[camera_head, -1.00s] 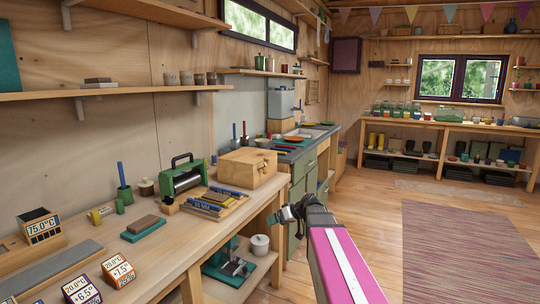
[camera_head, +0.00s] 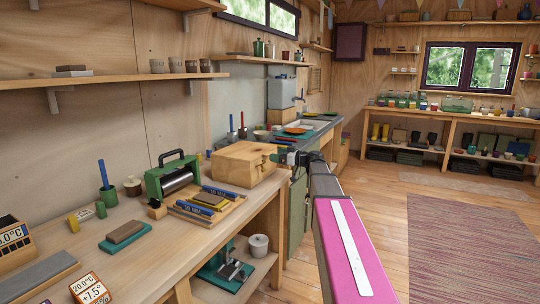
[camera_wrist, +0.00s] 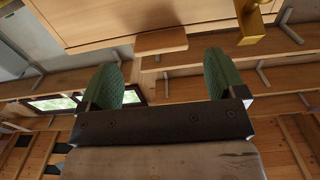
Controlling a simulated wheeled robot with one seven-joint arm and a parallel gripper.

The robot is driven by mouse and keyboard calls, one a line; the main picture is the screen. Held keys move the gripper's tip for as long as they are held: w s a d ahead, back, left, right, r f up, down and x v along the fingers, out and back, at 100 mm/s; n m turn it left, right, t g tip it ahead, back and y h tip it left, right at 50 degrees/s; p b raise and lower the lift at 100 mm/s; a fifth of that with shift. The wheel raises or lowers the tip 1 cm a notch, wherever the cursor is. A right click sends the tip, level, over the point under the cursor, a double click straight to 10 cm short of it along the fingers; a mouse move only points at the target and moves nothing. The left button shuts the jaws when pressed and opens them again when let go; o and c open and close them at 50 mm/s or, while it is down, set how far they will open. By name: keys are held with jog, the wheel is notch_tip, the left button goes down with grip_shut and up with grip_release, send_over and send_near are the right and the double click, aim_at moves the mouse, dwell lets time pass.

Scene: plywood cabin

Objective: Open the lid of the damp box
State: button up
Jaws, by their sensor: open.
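The damp box, a pale wooden box (camera_head: 240,166) with a closed lid, sits at the far end of the workbench. My gripper (camera_head: 282,150) is close to the box's right side, with its jaws apart and empty. In the wrist view the box (camera_wrist: 130,18) fills the top of the picture. A small wooden tab (camera_wrist: 160,42) sticks out from its edge, just beyond the gap between my green-padded fingertips (camera_wrist: 163,78). A brass fitting (camera_wrist: 250,22) is to the right of the tab. I cannot tell whether a finger touches the tab.
On the workbench (camera_head: 150,245), a green roller press (camera_head: 174,178) and a tray of tools (camera_head: 208,204) stand left of the box. A grey counter (camera_head: 318,137) with a sink lies behind it. The floor on the right, with a striped rug (camera_head: 460,235), is clear.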

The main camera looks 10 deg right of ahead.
jog(key=shift+x, duration=2.2)
jog(key=c, duration=1.3)
